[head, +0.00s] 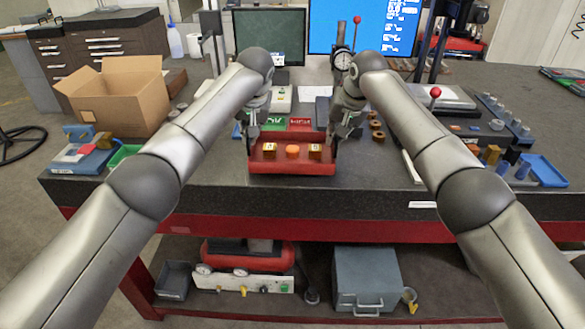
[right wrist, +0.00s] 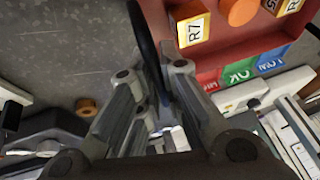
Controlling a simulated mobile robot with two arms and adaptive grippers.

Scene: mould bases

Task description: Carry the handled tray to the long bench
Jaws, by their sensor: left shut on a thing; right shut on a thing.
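The handled tray (head: 292,168) is red and sits over the dark bench top near its front edge. I cannot tell if it touches the bench. It holds two brass-coloured blocks with labels (head: 269,149) (head: 315,151) and an orange round piece (head: 292,152) between them. My left gripper (head: 249,140) is shut at the tray's left end. My right gripper (head: 335,138) is shut at its right end; in the right wrist view its fingers (right wrist: 163,100) close on a dark handle (right wrist: 148,45) beside the red tray (right wrist: 240,50). The left handle is mostly hidden by my gripper.
Red, green and blue labelled pieces (right wrist: 238,74) lie along the tray's far side. A cardboard box (head: 118,100) stands left on the bench (head: 380,190). Monitors (head: 365,28) and a dial gauge (head: 343,60) stand behind. Small parts and a blue tray (head: 545,170) are at right.

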